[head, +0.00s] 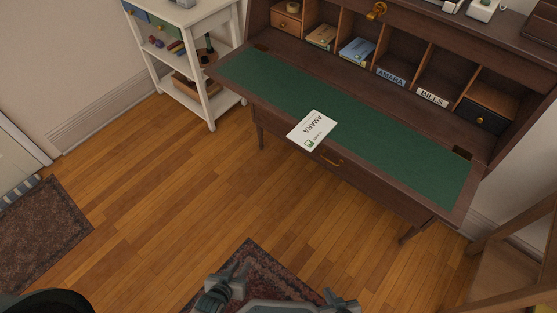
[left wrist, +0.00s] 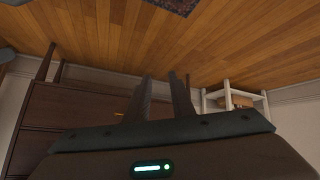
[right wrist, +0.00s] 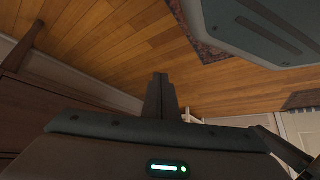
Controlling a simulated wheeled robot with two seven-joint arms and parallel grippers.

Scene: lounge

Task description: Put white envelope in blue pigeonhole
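The white envelope (head: 312,130) reads AMARA and has a small green mark at one corner. It lies at the front edge of the desk's green writing surface, partly overhanging it. A pigeonhole in the desk's back bears a blue AMARA label (head: 391,77) and looks empty. My left gripper (left wrist: 160,80) shows two fingers apart with nothing between them. My right gripper (right wrist: 160,80) shows its fingers together with nothing visible in them. Both arms are low at the bottom of the head view, well away from the envelope.
Right of the AMARA label is a pigeonhole with a white BILLS label (head: 432,97). Other pigeonholes hold yellowish items (head: 322,37) and blue items (head: 357,50). A white shelf cart (head: 207,100) stands left of the desk. Wooden floor lies open before the desk, with a rug (head: 255,270) below.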

